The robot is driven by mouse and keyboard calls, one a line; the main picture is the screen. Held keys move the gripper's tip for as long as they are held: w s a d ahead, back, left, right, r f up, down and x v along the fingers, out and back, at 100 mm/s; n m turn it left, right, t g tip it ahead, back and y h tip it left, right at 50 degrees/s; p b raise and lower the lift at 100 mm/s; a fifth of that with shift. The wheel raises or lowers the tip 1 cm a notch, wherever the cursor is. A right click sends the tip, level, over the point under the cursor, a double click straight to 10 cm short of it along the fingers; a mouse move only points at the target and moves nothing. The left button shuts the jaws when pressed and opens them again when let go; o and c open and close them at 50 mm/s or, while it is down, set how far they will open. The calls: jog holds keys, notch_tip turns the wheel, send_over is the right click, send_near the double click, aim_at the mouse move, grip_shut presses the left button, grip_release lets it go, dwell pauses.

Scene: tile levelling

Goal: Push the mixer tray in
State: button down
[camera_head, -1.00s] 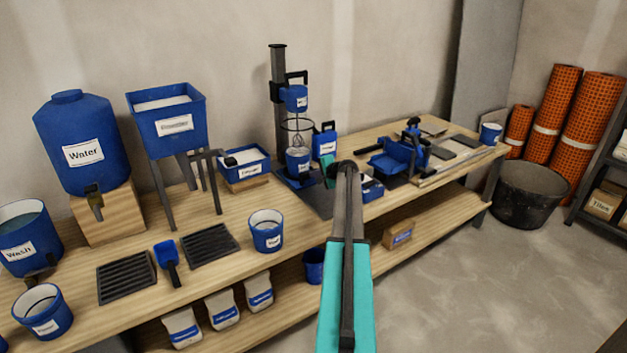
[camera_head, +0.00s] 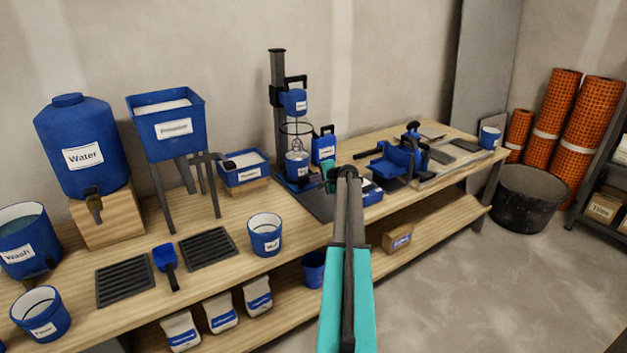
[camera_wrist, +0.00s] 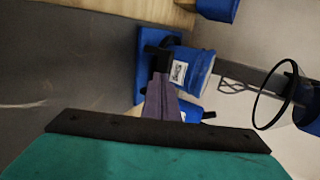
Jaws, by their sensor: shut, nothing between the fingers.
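The mixer tray (camera_wrist: 147,42) is a blue plate with a dark handle (camera_wrist: 156,60) on its near side. A labelled blue bucket (camera_wrist: 193,72) stands on it; the bucket also shows below the whisk in the head view (camera_head: 297,164). The tray sits at the foot of the mixer (camera_head: 278,90), mostly hidden in the head view. My gripper (camera_wrist: 161,90) is shut and empty. Its fingertips overlap the handle in the wrist view; I cannot tell whether they touch it.
A blue jug (camera_head: 324,146) stands right of the mixer. A blue tub (camera_head: 244,170) on a wooden block and a white-rimmed bucket (camera_head: 265,234) are to the left. A blue tool (camera_head: 398,160) stands farther right. A dark mat lies on the bench before the mixer.

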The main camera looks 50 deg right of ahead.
jog(key=f+v, duration=0.1)
jog(key=v, duration=1.1)
jog(key=shift+s, duration=0.55)
jog(key=shift+a, duration=0.15)
